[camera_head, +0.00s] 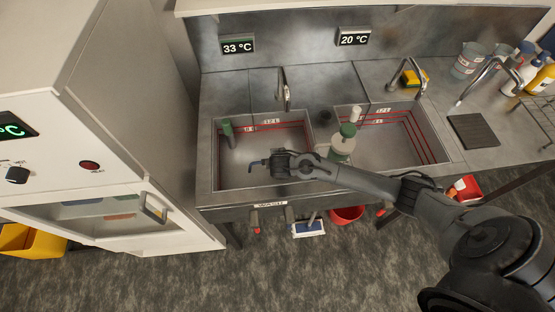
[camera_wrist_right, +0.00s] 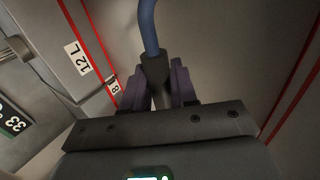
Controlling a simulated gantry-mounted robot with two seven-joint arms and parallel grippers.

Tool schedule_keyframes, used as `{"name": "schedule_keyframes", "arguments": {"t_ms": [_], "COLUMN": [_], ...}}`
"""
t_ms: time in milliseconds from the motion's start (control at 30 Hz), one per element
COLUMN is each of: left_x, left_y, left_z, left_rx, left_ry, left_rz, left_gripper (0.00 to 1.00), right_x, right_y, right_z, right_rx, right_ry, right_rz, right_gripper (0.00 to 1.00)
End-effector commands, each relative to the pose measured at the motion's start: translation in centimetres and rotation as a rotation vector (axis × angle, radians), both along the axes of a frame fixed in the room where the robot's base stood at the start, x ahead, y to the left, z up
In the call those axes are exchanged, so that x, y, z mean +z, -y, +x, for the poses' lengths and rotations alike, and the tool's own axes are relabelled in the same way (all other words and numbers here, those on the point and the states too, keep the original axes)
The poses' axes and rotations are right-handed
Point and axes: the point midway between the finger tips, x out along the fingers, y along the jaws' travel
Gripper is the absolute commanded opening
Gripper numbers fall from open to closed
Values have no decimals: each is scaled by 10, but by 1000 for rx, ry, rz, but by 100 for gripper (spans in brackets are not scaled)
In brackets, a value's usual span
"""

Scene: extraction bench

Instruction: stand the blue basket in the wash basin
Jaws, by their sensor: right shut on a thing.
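The wash basin (camera_head: 235,177) is the left sink, with a "WASH" label on its front edge, red level lines and a green-topped standpipe (camera_head: 227,132) in its back left corner. My right gripper (camera_head: 268,163) reaches in from the right over this basin. In the right wrist view its purple fingers (camera_wrist_right: 162,88) are shut on the dark sleeve of a curved blue rod (camera_wrist_right: 148,25). A small dark blue hook shape (camera_head: 256,163) shows at the fingertips in the head view. I see no basket body, so I cannot tell whether the rod belongs to the blue basket. My left gripper is not in view.
A tap (camera_head: 283,88) rises behind the wash basin. A tall white cabinet (camera_head: 120,100) stands at left. A red bucket (camera_head: 346,215) is below.

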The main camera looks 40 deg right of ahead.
Motion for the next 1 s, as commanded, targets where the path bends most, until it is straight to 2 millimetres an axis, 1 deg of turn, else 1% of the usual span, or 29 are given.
{"name": "schedule_keyframes", "arguments": {"t_ms": [400,433,600,800,833,1000], "left_x": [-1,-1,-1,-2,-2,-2], "left_y": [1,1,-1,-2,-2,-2], "left_z": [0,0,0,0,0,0], "left_rx": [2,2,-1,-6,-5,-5], "left_ry": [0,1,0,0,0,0], "left_rz": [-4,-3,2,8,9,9], "left_gripper": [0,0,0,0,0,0], "right_x": [-1,-1,-1,-2,-3,-2], "right_y": [0,0,0,0,0,0], "right_z": [1,1,1,0,0,0], "right_rx": [0,0,0,0,0,0], "right_ry": [2,2,2,2,0,0], "right_rz": [0,0,1,1,0,0], "right_gripper": [0,30,56,57,55,55]}}
